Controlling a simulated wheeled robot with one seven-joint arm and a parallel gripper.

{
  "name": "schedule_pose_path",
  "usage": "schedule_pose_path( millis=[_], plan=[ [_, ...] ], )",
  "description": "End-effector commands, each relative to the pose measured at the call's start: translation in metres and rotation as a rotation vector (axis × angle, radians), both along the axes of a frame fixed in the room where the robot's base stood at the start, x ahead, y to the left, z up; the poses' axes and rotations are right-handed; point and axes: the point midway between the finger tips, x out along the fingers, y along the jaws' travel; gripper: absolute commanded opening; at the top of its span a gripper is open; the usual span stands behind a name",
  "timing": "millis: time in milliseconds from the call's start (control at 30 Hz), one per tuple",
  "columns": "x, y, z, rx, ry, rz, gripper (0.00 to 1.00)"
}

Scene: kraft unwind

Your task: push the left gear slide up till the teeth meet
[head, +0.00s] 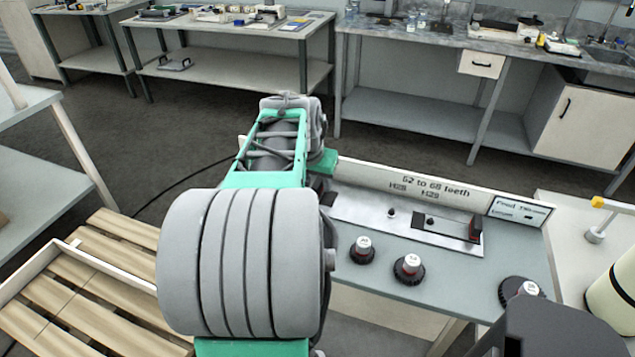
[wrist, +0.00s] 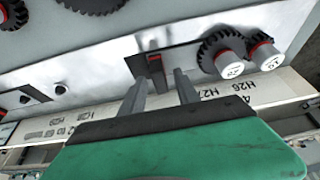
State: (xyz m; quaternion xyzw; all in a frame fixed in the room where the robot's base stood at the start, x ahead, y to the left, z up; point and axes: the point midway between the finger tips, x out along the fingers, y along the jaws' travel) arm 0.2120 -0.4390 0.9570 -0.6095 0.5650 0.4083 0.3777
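In the wrist view the gear slide, a small red and dark block (wrist: 155,64), sits in a dark slot (wrist: 178,52) in the pale metal plate. My gripper (wrist: 162,80) shows there as two grey fingers standing apart from the green body, with nothing held between them. The block appears between and just beyond the fingertips; I cannot tell whether either finger touches it. Two capped dark gears, one (wrist: 224,58) and another (wrist: 264,50), stand to its right. In the head view my arm hides the fingers and this slide.
In the head view another slot with a red block (head: 475,229) lies at the plate's right end. Loose capped gears (head: 408,268) stand on the grey bench. A raised board (head: 400,182) marked "62 to 68 teeth" runs along the back. A wooden pallet (head: 60,300) lies left.

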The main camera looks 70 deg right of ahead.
Motion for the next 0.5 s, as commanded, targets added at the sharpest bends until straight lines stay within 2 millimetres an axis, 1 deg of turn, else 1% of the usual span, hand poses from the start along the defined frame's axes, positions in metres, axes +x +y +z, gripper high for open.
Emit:
schedule_pose_path(
  millis=[33,200,300,400,500],
  plan=[
    [0.0,0.003,0.01,-0.006,-0.002,0.002,0.38],
    [0.0,0.017,0.042,-0.005,-0.003,0.001,0.38],
    [-0.001,0.022,0.056,-0.003,-0.002,0.002,0.38],
    [-0.001,0.025,0.062,-0.002,-0.002,0.002,0.38],
    [-0.002,0.026,0.063,-0.001,-0.001,0.0,0.38]
  ],
)
